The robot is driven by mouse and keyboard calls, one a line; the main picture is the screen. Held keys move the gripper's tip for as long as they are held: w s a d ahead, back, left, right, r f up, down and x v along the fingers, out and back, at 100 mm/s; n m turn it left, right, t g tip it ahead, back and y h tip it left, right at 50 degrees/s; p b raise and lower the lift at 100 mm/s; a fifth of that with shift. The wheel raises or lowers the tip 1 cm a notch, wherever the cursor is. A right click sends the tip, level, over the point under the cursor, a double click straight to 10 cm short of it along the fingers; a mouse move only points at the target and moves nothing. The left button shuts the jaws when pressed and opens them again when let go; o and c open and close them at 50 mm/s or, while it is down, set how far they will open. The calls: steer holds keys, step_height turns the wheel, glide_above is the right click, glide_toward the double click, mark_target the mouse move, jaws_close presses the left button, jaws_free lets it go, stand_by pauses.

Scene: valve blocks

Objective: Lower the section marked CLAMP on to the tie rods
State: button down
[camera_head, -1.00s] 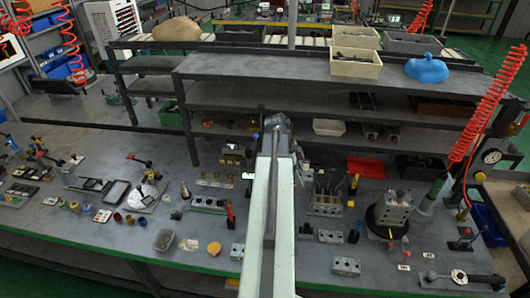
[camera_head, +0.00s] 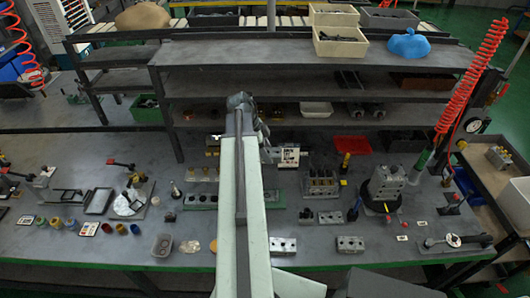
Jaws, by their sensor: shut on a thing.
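A block with a white label (camera_head: 288,156) shows just right of my arm; the label is too small to read, but it appears to be the CLAMP section. My gripper (camera_head: 272,154) is mostly hidden behind my arm and appears shut on this block, above the bench. A base with several upright tie rods (camera_head: 321,183) stands on the bench, to the right of the held block and nearer to me. The block is apart from the rods in the picture; its height over them cannot be told.
A grey block stack on a dark round base (camera_head: 385,187) stands right of the rods. A yellow-and-black tool (camera_head: 345,163) and a red tray (camera_head: 352,145) are close by. Metal blocks (camera_head: 350,244) lie in front. The shelf (camera_head: 300,90) rises behind.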

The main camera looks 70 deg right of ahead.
step_height(320, 180, down, 6)
steer(key=b, duration=0.5)
steer(key=shift+s+r+b, duration=0.1)
steer(key=shift+b, duration=0.25)
stand_by(0.9)
step_height(320, 180, down, 12)
steer(key=b, duration=1.1)
steer(key=shift+r, duration=0.25)
stand_by(3.0)
steer(key=shift+c, duration=2.4)
jaws_free()
steer(key=shift+r, duration=0.1)
steer(key=p+v, duration=0.7)
steer(key=shift+r, duration=0.35)
